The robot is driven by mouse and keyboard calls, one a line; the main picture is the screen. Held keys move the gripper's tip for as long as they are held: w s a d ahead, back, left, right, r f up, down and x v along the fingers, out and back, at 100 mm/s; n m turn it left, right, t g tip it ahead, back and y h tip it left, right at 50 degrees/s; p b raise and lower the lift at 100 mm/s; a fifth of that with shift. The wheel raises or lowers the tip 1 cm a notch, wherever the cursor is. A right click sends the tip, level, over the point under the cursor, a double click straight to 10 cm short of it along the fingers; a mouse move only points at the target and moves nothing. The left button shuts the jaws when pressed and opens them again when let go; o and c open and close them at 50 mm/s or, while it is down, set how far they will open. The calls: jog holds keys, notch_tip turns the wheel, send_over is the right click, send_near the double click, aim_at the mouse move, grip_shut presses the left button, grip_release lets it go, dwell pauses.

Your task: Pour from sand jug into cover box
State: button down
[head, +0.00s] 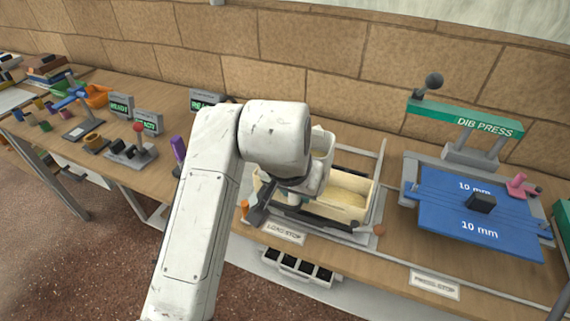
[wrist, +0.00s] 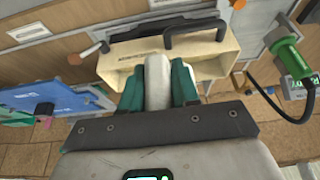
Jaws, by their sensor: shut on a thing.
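My gripper (wrist: 158,88) shows in the wrist view with its teal fingers shut on a whitish upright part, which looks like the handle of the sand jug (wrist: 157,76). The rest of the jug is mostly hidden; a pale piece beside my arm in the head view (head: 323,143) may be its body. The cream cover box (head: 370,190) sits at the load stop, open at the top, with a pale yellow, sand-like surface inside. Its side and a black handle also show in the wrist view (wrist: 221,66). My arm hides the box's left part and my fingers in the head view.
A grey frame edge (head: 379,180) runs along the box's right side. The dib press (head: 462,127) with a blue plate (head: 440,220) and black block (head: 481,203) stands right. Levers, a purple item (head: 178,147) and small displays (head: 148,122) stand left. The brick wall is behind.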

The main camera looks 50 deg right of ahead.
notch_tip(320, 180, down, 2)
jog(key=shift+w+f+g+y, duration=0.15)
jog(key=shift+g+y, duration=0.25)
jog(key=shift+y, duration=0.5)
jog(key=shift+a, duration=0.1)
jog(key=shift+a+r, duration=0.35)
jog(key=shift+r, duration=0.05)
jog(key=shift+a+r+y, duration=0.1)
jog(key=shift+r+y, duration=0.15)
jog(key=shift+y, duration=0.15)
